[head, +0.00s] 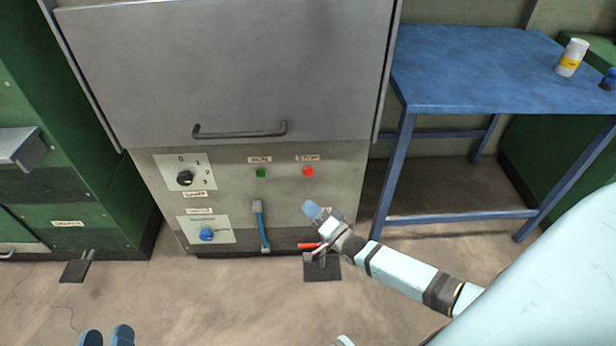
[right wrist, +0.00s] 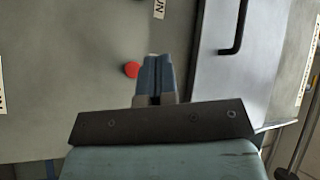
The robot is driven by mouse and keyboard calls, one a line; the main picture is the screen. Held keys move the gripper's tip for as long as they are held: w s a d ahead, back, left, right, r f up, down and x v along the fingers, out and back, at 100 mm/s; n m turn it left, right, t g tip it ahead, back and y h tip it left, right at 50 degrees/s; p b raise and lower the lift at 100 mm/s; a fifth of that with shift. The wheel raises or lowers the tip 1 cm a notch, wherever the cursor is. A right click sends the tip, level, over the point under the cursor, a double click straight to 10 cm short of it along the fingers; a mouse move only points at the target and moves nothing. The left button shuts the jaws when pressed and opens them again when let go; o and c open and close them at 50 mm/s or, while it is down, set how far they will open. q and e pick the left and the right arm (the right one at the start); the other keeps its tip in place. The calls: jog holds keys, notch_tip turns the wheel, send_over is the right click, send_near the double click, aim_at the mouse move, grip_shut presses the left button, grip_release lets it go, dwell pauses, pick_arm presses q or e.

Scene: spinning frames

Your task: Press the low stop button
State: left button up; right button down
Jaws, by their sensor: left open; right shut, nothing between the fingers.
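The red stop button (head: 308,171) is on the lower front panel of the grey machine, under a small label. My right gripper (head: 312,209) is shut and empty, below the button in the head view and apart from it there. In the right wrist view the red button (right wrist: 131,69) shows just left of the shut blue fingertips (right wrist: 158,70); I cannot tell the gap in depth. My left gripper (head: 107,336) is at the bottom left edge, its two blue fingertips apart, with nothing between them.
A green button (head: 261,172) sits left of the red one. A blue-grey lever (head: 262,228), a black knob (head: 185,178) and a blue knob (head: 206,235) are on the panel. A dark handle (head: 240,131) juts out above. A blue table (head: 470,65) stands at right.

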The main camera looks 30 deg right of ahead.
aim_at(308, 171)
pick_arm(q)
jog(key=shift+d+h+b, duration=0.75)
jog(key=shift+h+b, duration=0.15)
jog(key=shift+b, duration=1.35)
pick_arm(e)
jog(key=w+d, duration=0.4)
jog(key=w, duration=0.3)
jog(key=shift+w+d, duration=0.25)
jog(key=shift+d, duration=0.05)
pick_arm(q)
jog(key=shift+f, duration=0.15)
pick_arm(e)
jog(key=shift+w+d, duration=0.2)
jog(key=shift+w, duration=0.15)
